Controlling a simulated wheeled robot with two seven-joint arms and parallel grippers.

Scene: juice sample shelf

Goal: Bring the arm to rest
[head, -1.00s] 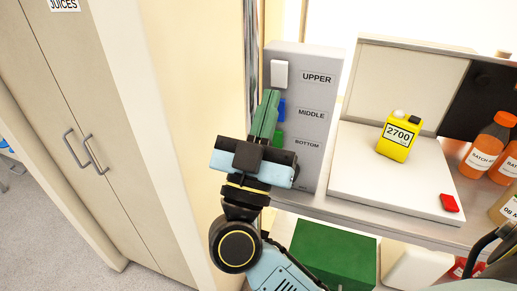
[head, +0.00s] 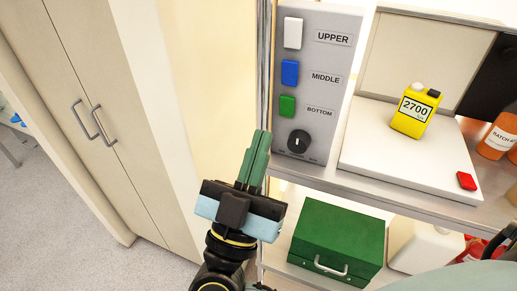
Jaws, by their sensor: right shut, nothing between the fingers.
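My right gripper (head: 257,160) is in the lower middle of the head view, its two green fingers together and pointing up. Nothing is held between them. It is in front of and to the left of the grey control panel (head: 324,60), below its buttons, and looks apart from it. The panel has a white button (head: 293,33) labelled UPPER, a blue button (head: 290,72) labelled MIDDLE, a green button (head: 287,106) labelled BOTTOM and a black knob (head: 298,141) below. My left gripper is out of view.
Orange bottles (head: 499,135) stand at the right. A green box (head: 338,240) and a white container (head: 425,247) are on the lower shelf. A tall cabinet (head: 75,60) stands left.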

